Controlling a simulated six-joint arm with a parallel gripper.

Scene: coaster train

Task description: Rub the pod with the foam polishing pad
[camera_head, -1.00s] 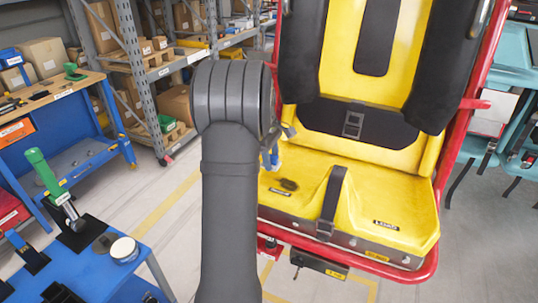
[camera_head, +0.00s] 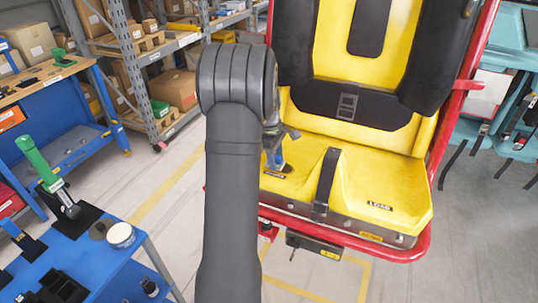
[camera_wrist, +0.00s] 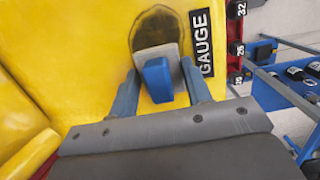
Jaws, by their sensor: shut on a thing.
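The pod (camera_head: 375,185) is the yellow seat with black padding and a red frame, right of my arm in the head view. Its yellow surface (camera_wrist: 80,50) fills the left of the wrist view. A dark smudge (camera_wrist: 155,22) lies on it beside a black GAUGE label (camera_wrist: 201,42). My gripper (camera_wrist: 160,76) is shut on the blue grip of the foam polishing pad (camera_wrist: 157,53). The pad's grey body lies over the near part of the smudge, seemingly against the seat. In the head view, my arm partly hides my gripper (camera_head: 276,158) at the seat's left side.
A black strap (camera_head: 326,178) runs over the seat's middle ridge. At lower left, a blue table (camera_head: 98,262) holds a green-handled tool (camera_head: 38,160) and a round white-topped tin (camera_head: 121,234). Shelving with boxes (camera_head: 174,86) stands behind. The floor between is clear.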

